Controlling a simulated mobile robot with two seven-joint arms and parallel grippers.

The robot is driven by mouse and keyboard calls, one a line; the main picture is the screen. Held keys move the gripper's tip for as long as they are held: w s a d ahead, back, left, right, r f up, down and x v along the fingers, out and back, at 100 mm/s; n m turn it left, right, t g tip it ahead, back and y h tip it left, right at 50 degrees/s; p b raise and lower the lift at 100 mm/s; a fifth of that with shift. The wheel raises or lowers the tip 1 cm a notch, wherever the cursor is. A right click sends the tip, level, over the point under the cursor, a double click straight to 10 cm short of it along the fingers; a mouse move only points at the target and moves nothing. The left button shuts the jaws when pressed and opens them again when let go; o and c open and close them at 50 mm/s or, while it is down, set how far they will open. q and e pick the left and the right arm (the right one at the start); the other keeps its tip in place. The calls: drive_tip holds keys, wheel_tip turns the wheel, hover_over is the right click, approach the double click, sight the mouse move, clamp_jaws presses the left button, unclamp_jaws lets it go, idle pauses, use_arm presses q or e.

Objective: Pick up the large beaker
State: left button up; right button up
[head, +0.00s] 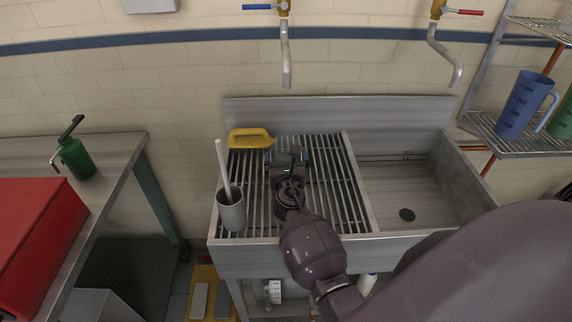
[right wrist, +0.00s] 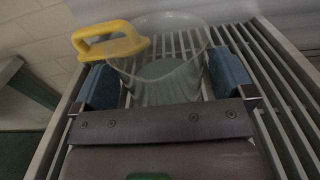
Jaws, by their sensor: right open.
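My right gripper (head: 288,158) is open, reaching over the drainboard. In the right wrist view its two blue finger pads (right wrist: 165,80) lie on either side of the beaker's body. I cannot tell whether they touch it. My left gripper is not in view.
A grey cup (head: 232,212) with a white stick stands at the drainboard's front left. The sink basin (head: 405,190) is empty. A blue jug (head: 524,105) stands on a wire rack at right. A green bottle (head: 76,157) and red box (head: 35,235) occupy the left table. Taps hang above.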

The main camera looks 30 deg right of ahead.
drive_tip(key=shift+x, duration=1)
drive_tip(key=c, duration=1)
